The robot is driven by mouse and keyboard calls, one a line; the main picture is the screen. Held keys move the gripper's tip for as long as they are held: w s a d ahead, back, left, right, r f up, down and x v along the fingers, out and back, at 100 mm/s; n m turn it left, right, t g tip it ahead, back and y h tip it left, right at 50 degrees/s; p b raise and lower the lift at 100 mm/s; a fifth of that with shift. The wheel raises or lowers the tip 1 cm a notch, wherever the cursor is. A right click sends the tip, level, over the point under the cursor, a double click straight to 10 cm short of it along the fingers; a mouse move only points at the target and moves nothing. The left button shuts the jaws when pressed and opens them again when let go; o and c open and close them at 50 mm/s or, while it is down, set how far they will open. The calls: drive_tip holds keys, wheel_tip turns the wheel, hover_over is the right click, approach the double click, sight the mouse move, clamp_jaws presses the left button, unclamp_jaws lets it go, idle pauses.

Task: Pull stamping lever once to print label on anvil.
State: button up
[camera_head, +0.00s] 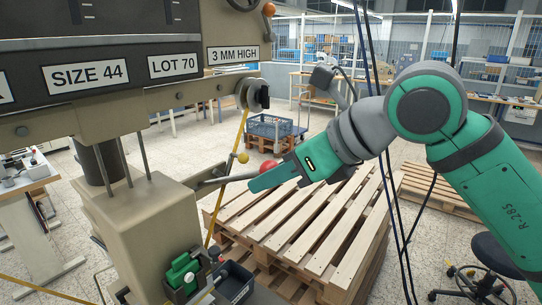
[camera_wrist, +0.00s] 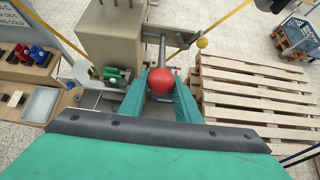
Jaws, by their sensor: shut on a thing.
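The stamping lever (camera_head: 225,180) is a grey bar that sticks out to the right from the beige press (camera_head: 150,205). It ends in a red ball knob (camera_wrist: 161,82). My gripper (camera_head: 264,180) is shut on this knob, with one green finger on each side of it in the wrist view. A green fixture (camera_head: 183,272) sits low on the front of the press and also shows in the wrist view (camera_wrist: 115,77). I cannot make out the label or clearly tell the anvil.
A stack of wooden pallets (camera_head: 305,225) stands right of the press. A blue-grey bin (camera_head: 234,282) is beside the press base. A stool stands at the lower right.

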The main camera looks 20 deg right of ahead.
drive_tip(key=shift+w+a+r, duration=0.2)
drive_tip(key=shift+w+r, duration=0.1)
drive_tip(key=shift+r, duration=0.4)
drive_tip(key=shift+w+a+r, duration=0.2)
drive_tip(key=shift+w+r, duration=0.15)
drive_tip(key=shift+r, duration=0.35)
drive_tip(key=shift+w+a+r, duration=0.2)
drive_tip(key=shift+w+r, duration=0.1)
drive_tip(key=shift+r, duration=0.4)
drive_tip(key=o, duration=1.3)
drive_tip(key=shift+f, duration=0.15)
drive_tip(key=v, duration=1.1)
